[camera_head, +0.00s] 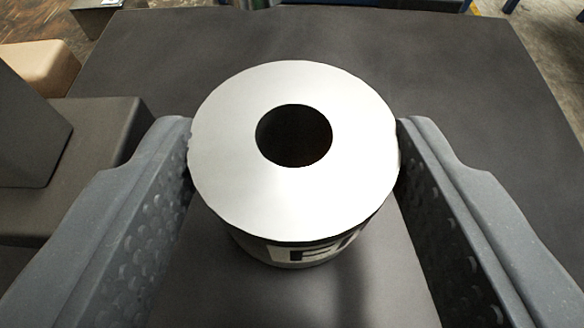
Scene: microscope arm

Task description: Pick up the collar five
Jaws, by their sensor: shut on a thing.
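A white, ring-shaped collar (294,204) with a round dark hole through its middle is in the centre of the head camera view. Dark lettering shows on its near side, partly cut off by the curve and hard to read in full. My gripper (294,160) is shut on the collar, with one grey dimpled finger against its left side and the other against its right. The collar's underside is hidden, so I cannot tell whether it touches the table or is held above it.
A dark grey table top (455,75) spreads around the collar, clear behind it and to the right. A dark block-like fixture (95,150) stands at the left, with a tan box (40,68) behind it. Concrete floor shows past the table's far edges.

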